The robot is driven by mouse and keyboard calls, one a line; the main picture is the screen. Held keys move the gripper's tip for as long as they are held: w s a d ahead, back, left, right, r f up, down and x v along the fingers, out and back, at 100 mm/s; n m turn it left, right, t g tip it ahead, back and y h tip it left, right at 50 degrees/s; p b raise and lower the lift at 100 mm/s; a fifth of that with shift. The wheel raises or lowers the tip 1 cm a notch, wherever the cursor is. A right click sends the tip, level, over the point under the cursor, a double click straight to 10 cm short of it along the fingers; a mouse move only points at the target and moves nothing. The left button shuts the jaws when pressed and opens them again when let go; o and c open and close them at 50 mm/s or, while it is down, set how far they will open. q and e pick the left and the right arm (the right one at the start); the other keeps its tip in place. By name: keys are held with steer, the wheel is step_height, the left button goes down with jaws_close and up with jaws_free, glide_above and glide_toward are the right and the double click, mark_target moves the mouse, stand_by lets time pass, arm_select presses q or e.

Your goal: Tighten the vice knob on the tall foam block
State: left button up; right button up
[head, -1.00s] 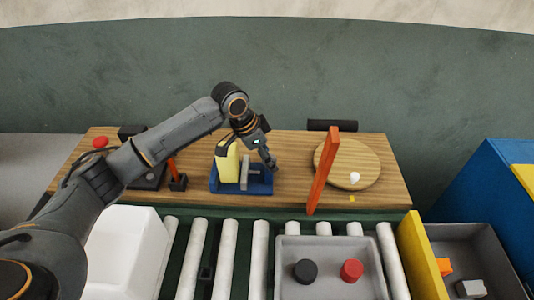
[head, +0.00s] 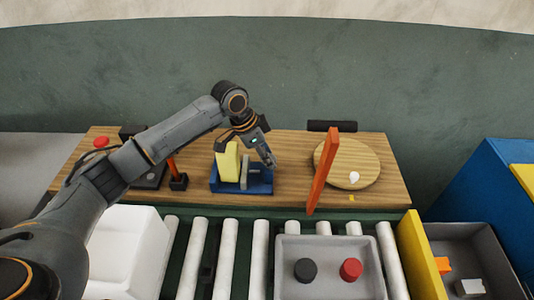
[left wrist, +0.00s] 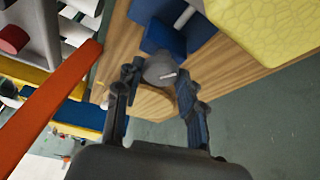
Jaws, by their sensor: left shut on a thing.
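The tall yellow foam block (head: 228,161) stands upright in the blue vice (head: 242,187) on the wooden bench, beside the grey jaw plate (head: 244,171). In the left wrist view the foam block (left wrist: 265,30) fills the upper right and part of the blue vice (left wrist: 165,37) shows at the top. My left gripper (head: 271,163) is at the vice's right end. It is shut on the grey vice knob (left wrist: 160,70), which sits between the two fingers (left wrist: 155,95) in the left wrist view. The knob is mostly hidden by the gripper in the head view. My right gripper is not in view.
An orange-red upright board (head: 323,170) stands right of the vice, before a round wooden disc (head: 361,163) with a white piece (head: 354,177). A roller conveyor (head: 228,250) with a grey tray (head: 325,243) runs in front. A red button (head: 101,142) is at the left.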

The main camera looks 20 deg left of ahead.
arm_select(q)
steer(key=m+g, duration=0.1)
steer(key=m, duration=0.1)
steer(key=shift+w+m, duration=0.15)
steer(key=shift+m, duration=0.15)
steer(key=m+g, duration=0.1)
steer(key=m, duration=0.2)
steer(key=shift+w+m+h, duration=0.1)
steer(key=shift+m+h, duration=0.2)
steer(key=m+g+b, duration=0.2)
steer(key=m, duration=0.2)
steer(key=shift+w+f+m, duration=0.1)
steer(key=shift+m, duration=0.2)
steer(key=m+g+y+b, duration=0.1)
steer(key=m, duration=0.1)
steer(key=m+b, duration=0.2)
steer(key=m, duration=0.1)
steer(key=shift+w+d+g+y, duration=0.1)
steer(key=shift+d+g+y, duration=0.05)
steer(key=shift+g+y, duration=0.25)
steer(key=m, duration=0.3)
steer(key=shift+g+y, duration=0.3)
steer(key=shift+y, duration=0.1)
steer(key=shift+d+m+g+y, duration=0.1)
steer(key=shift+m+g+y, duration=0.35)
steer(key=shift+m, duration=1.15)
steer(key=shift+t+y, duration=0.25)
